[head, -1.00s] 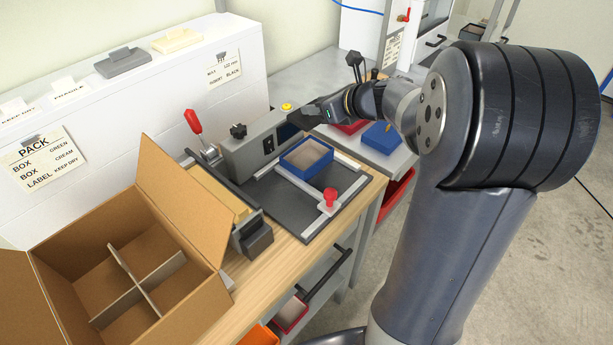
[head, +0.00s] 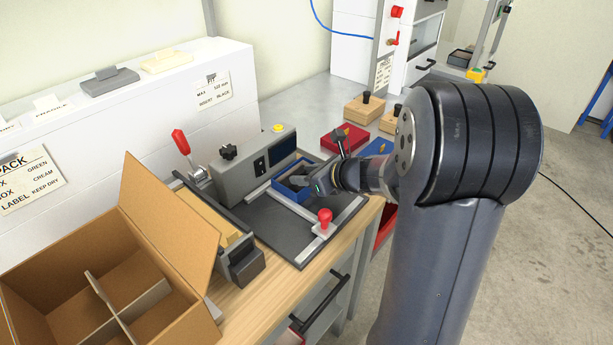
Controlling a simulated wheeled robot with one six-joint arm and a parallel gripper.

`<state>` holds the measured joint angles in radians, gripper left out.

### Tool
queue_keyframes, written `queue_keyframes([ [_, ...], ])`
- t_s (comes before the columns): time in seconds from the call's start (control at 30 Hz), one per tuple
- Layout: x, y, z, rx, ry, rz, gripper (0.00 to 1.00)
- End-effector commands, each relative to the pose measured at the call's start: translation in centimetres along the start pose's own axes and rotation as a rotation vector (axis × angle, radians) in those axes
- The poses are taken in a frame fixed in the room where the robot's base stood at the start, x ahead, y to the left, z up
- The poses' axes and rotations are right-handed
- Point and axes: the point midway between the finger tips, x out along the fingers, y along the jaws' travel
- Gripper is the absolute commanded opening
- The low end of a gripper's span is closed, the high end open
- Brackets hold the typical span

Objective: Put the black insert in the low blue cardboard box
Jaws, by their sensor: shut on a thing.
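The low blue cardboard box (head: 279,191) sits on the dark plate of the fixture, between the grey metal bars. My gripper (head: 305,186) reaches down over the right side of this box from the right. It is shut on the black insert (head: 291,185), a dark shape at the box's opening. The jaws and the dark insert blend together, so I cannot tell how deep the insert sits or whether it touches the box's floor. My gripper hides the right part of the box.
A grey block (head: 254,164) stands behind the box, and a red knob (head: 325,216) rises in front. An open brown carton (head: 165,225) with dividers is at the left. Red (head: 343,138) and blue (head: 377,147) items lie behind my wrist.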

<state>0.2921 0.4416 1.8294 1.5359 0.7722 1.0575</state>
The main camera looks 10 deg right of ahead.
Motion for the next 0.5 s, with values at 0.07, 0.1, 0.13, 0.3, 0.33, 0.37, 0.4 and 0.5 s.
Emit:
queue_keyframes([
  [0.07, -0.03, -0.01, 0.07, 0.0, -0.001, 0.0, 0.18],
  [0.1, -0.04, -0.01, 0.07, 0.0, 0.0, 0.0, 0.18],
  [0.13, -0.04, -0.01, 0.08, 0.0, 0.0, 0.0, 0.18],
  [0.3, 0.18, -0.01, -0.32, 0.0, 0.0, 0.0, 0.18],
  [0.33, 0.12, -0.01, -0.22, 0.0, 0.0, -0.001, 0.4],
  [0.37, 0.1, -0.01, -0.17, 0.0, 0.0, -0.001, 0.43],
  [0.4, 0.09, -0.01, -0.16, 0.0, 0.0, -0.001, 0.46],
  [0.5, 0.09, -0.01, -0.16, 0.0, 0.0, 0.0, 0.54],
])
